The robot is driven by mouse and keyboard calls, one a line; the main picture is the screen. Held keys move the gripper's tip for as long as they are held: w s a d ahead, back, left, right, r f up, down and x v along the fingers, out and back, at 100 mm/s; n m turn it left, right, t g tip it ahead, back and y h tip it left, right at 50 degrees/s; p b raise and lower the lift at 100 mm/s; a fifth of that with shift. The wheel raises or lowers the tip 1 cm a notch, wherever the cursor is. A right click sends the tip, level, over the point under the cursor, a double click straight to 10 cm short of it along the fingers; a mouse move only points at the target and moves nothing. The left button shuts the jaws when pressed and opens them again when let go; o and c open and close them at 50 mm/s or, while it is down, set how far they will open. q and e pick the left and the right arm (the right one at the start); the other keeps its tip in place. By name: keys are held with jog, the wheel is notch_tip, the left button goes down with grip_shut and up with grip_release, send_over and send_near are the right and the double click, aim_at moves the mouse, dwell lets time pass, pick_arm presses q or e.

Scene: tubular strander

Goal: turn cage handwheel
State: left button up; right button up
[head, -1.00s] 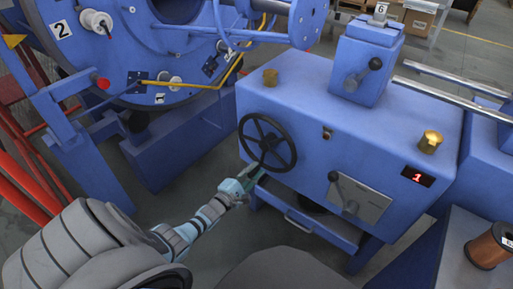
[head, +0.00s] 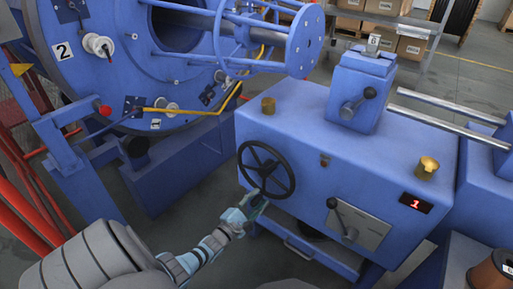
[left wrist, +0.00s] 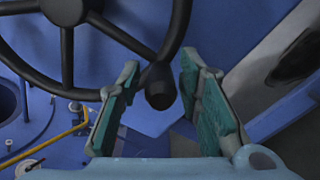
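The black cage handwheel (head: 293,182) is on the front left of a blue machine box in the head view. Its rim, spokes and hub fill the top left of the left wrist view (left wrist: 120,36). A dark knob (left wrist: 160,92) sticks out at the lower rim. My left gripper (head: 260,201) is at the bottom of the wheel. In the left wrist view its green-padded fingers (left wrist: 156,98) are open, one on each side of the knob, with gaps showing. My right gripper is in neither view.
The blue box (head: 300,127) carries a lever (head: 340,217) right of the wheel and a red "1" display (head: 415,203). The large blue strander frame (head: 110,73) stands left, with a yellow rod (head: 185,111). A copper spool (head: 494,277) is at bottom right.

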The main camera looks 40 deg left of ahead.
pick_arm(q)
jog(key=shift+s, duration=0.15)
jog(key=s+d, duration=0.1)
jog(key=s, duration=1)
jog(key=shift+s+d, duration=0.15)
jog(key=shift+s, duration=0.2)
